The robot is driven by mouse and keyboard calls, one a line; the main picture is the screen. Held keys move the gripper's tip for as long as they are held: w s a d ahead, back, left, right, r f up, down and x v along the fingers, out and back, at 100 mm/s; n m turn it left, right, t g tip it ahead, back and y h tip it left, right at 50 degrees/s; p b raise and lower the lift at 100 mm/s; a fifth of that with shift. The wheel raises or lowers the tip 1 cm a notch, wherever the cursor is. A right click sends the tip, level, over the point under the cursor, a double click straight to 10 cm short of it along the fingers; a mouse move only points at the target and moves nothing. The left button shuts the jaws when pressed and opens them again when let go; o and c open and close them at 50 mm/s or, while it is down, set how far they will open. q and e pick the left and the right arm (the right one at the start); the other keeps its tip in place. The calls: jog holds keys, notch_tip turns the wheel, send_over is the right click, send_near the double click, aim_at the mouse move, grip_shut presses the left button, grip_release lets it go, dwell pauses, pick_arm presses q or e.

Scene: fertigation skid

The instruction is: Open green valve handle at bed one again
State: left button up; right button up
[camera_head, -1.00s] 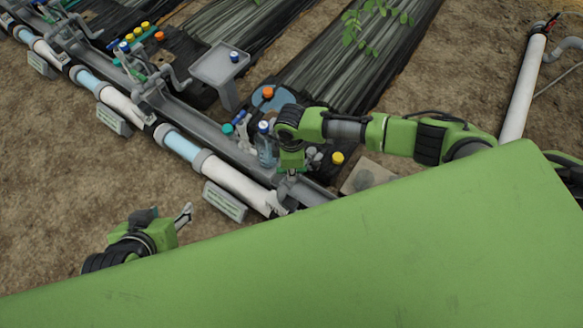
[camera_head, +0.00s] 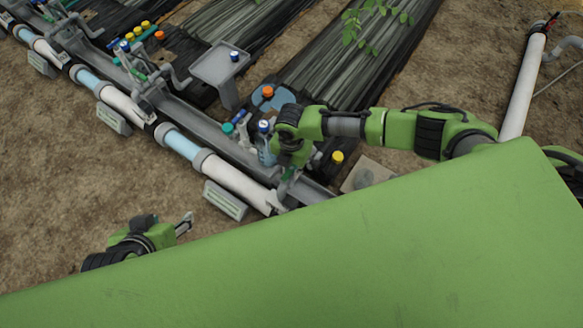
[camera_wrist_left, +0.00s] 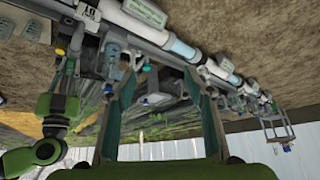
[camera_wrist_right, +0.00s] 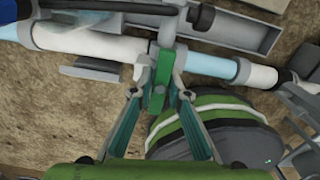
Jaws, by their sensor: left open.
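The green valve handle (camera_wrist_right: 158,82) is in the right wrist view, on a grey valve fitting of the white and clear pipe line. My left gripper (camera_head: 186,222) is open and empty over bare soil at the lower left. Its spread fingers also show in the left wrist view (camera_wrist_left: 165,92).
A small bottle (camera_head: 265,150) and an orange-capped bottle (camera_head: 268,92) stand close to my right wrist. A grey tray stand (camera_head: 220,68) is behind the pipe. A label plate (camera_head: 225,200) stands in front of it. Soil at the left is clear.

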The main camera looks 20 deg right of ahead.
jog(key=o, duration=0.5)
jog(key=shift+c, duration=0.2)
jog(key=shift+r+p, duration=0.3)
jog(key=shift+p, duration=0.05)
pick_arm(q)
jog(key=s+a+g+p, duration=0.2)
jog(key=s+g+p, duration=0.1)
jog(key=s, duration=0.3)
pick_arm(e)
notch_tip(320, 180, up, 2)
jog(key=shift+r, duration=0.25)
notch_tip(320, 180, up, 4)
jog(key=p, duration=0.3)
jog(key=shift+f, duration=0.2)
notch_tip(320, 180, up, 3)
jog(key=p, duration=0.3)
jog(key=shift+r, duration=0.1)
pick_arm(q)
jog(key=s+f, duration=0.2)
jog(key=f, duration=0.9)
jog(key=s+f+g, duration=0.1)
jog(key=s+f, duration=0.1)
jog(key=f, duration=1)
jog(key=shift+s+g+y, duration=0.15)
jog(key=shift+g+y, duration=0.15)
jog(key=shift+y, duration=0.1)
